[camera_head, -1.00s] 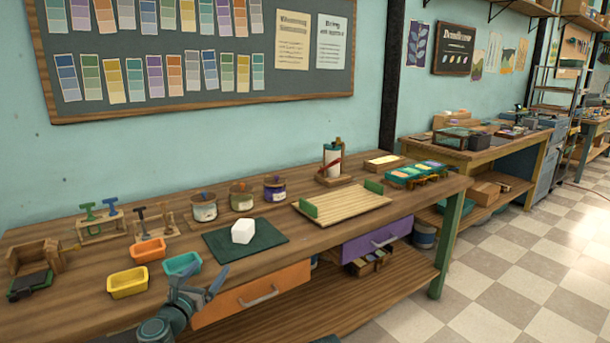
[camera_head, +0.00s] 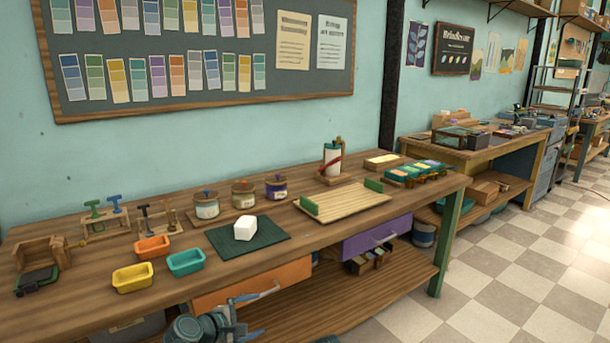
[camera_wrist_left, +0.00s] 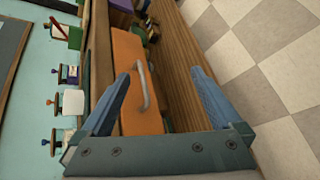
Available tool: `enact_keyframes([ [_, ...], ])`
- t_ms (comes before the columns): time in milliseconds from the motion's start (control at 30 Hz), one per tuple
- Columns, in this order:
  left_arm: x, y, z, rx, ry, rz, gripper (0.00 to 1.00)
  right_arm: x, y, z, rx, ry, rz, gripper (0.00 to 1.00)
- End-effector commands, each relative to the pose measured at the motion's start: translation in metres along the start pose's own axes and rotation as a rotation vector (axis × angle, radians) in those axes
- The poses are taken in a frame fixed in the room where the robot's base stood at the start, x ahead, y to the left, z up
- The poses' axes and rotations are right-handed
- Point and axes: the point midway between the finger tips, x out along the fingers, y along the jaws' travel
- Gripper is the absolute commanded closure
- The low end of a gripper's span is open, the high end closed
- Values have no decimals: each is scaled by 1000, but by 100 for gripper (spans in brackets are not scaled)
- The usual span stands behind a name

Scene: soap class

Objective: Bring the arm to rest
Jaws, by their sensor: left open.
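My left gripper (camera_head: 250,317) is low in front of the bench, below the tabletop edge and near the orange drawer (camera_head: 240,287). In the left wrist view its two blue fingers (camera_wrist_left: 167,95) are wide apart with nothing between them that they hold. Behind them show the orange drawer front (camera_wrist_left: 130,70) and its grey handle (camera_wrist_left: 144,88). A white soap block (camera_head: 245,228) lies on the dark green mat (camera_head: 272,236) on the bench. My right gripper is not in view.
The wooden bench (camera_head: 330,248) carries yellow (camera_head: 133,278), orange (camera_head: 152,247) and teal (camera_head: 186,262) trays, several jars, stamps and a slatted board (camera_head: 345,203). A purple drawer (camera_head: 375,240) and a lower shelf (camera_head: 350,300) are to the right. Checkered floor (camera_head: 500,270) is clear.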

Motion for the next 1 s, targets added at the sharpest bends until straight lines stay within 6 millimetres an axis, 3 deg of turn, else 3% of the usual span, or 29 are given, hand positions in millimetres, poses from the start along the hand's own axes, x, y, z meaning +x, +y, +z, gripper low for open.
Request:
enact_keyframes([
  [100,5,-57,6,391,1,-258,2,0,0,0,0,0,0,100],
  [200,-4,-100,-1,697,-23,-482,2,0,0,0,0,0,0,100],
  [300,-18,-130,-11,929,-63,-674,2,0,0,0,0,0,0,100],
  [500,-53,-164,-30,1257,-168,-999,2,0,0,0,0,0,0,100],
  [600,-72,-168,-33,1366,-225,-1131,2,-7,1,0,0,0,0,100],
  [867,-92,-132,17,1409,-267,-1148,2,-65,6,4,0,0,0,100],
  [1000,-106,-110,51,1444,-301,-1170,2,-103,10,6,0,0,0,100],
])
